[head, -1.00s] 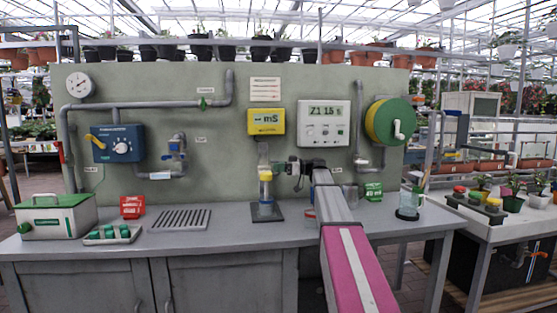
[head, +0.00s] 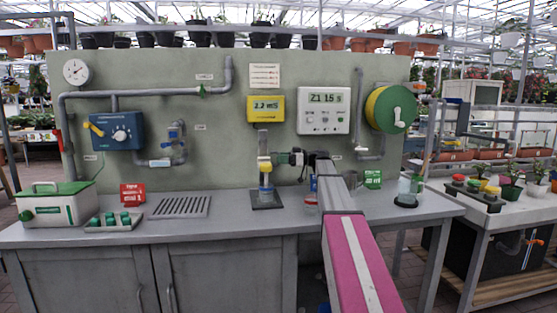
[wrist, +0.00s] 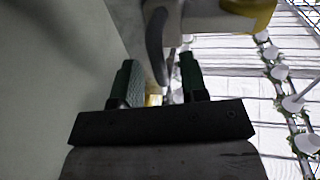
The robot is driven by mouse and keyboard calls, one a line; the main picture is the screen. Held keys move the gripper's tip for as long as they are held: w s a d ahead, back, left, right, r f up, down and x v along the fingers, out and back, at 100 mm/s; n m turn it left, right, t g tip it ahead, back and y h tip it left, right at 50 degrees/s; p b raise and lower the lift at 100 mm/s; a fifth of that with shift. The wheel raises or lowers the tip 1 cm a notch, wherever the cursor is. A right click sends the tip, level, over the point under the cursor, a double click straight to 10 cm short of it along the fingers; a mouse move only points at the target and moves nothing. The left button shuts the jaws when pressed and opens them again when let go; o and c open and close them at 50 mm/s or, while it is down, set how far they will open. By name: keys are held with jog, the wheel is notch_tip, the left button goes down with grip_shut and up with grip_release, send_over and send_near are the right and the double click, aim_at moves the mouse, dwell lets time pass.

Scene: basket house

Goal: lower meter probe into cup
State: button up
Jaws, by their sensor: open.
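The yellow meter (head: 265,109) hangs on the panel and its display reads 2.2 mS. Below it the probe (head: 264,162), pale with a yellow part, hangs upright. Its lower end appears to be in the clear cup (head: 266,193), which has blue in it and stands on a dark base. The exact depth is too small to tell. My gripper (head: 284,158) is just right of the probe at the height of its yellow part. In the wrist view its two green-padded fingers (wrist: 158,85) are apart, with a grey curved part between or beyond them; contact cannot be told.
A white controller (head: 323,111) and a green-yellow hose reel (head: 390,109) are on the panel to the right. A red sign (head: 132,194), a drain grille (head: 181,206) and a green-lidded box (head: 56,203) are on the left. A glass jar (head: 410,190) stands at the right.

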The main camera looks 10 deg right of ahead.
jog(key=s+d, duration=0.1)
jog(key=d, duration=0.8)
jog(key=shift+s, duration=0.35)
